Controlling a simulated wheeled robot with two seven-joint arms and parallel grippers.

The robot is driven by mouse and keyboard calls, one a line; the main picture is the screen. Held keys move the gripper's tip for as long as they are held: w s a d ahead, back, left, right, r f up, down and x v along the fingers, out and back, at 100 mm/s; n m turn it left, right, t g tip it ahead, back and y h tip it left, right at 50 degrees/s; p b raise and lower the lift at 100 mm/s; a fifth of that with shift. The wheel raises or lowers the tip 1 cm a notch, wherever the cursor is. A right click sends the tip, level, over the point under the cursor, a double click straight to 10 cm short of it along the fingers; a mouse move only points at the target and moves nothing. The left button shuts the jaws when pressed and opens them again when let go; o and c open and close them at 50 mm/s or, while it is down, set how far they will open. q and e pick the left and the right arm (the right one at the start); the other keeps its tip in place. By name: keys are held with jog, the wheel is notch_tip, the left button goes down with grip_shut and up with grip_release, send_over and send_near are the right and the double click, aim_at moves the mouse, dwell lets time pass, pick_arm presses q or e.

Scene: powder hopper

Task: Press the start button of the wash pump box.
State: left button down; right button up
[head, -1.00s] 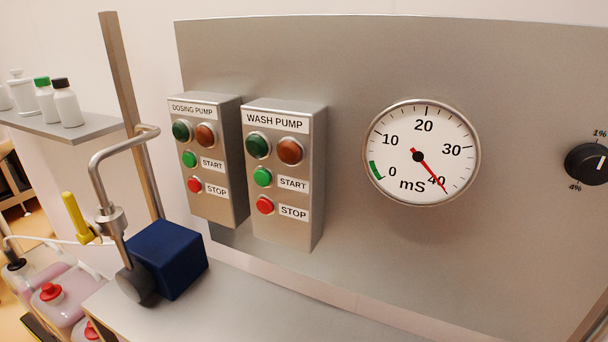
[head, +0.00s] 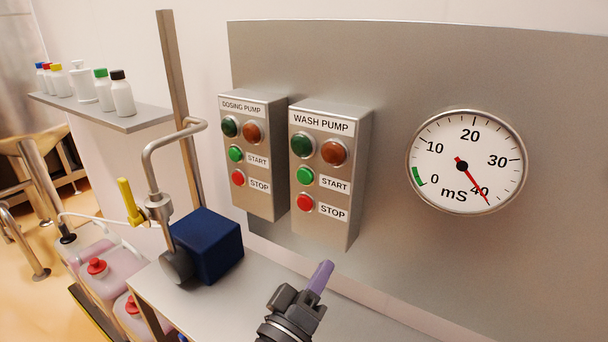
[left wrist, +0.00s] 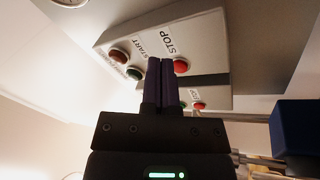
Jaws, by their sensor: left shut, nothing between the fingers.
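The wash pump box (head: 330,170) is a grey box on the panel. It has a green and an amber lamp, a green start button (head: 305,176) beside the START label, and a red stop button (head: 305,202) below. My left gripper (head: 321,274) is shut and empty, below the box in the head view, apart from it. In the left wrist view its dark fingers (left wrist: 166,75) point toward the box face (left wrist: 205,45). The stop button (left wrist: 180,66) shows just beside the fingertips there. The start button is not visible in that view, seemingly hidden behind the fingers. My right gripper is not in view.
The dosing pump box (head: 252,155) stands close on the left, with similar buttons. A dark blue block (head: 213,245) and a bent metal pipe (head: 150,165) are at lower left. A round gauge (head: 467,161) is at right. Panel space between box and gauge is clear.

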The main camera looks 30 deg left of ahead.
aim_at(305, 176)
pick_arm(q)
jog(key=s+a+r+n+y, duration=0.2)
jog(key=a+r+n+y, duration=0.6)
jog(key=n+y, duration=0.5)
jog(key=shift+s+a+r+n+y, duration=0.2)
jog(key=shift+a+n+y, duration=0.15)
jog(key=shift+n, duration=0.55)
jog(key=shift+w+d+b, duration=0.2)
jog(key=shift+w+b, duration=0.15)
jog(key=shift+w, duration=1.85)
jog(key=shift+w+d+b, duration=0.15)
jog(key=shift+w+b, duration=0.2)
jog(key=shift+w, duration=1.85)
jog(key=shift+w, duration=0.45)
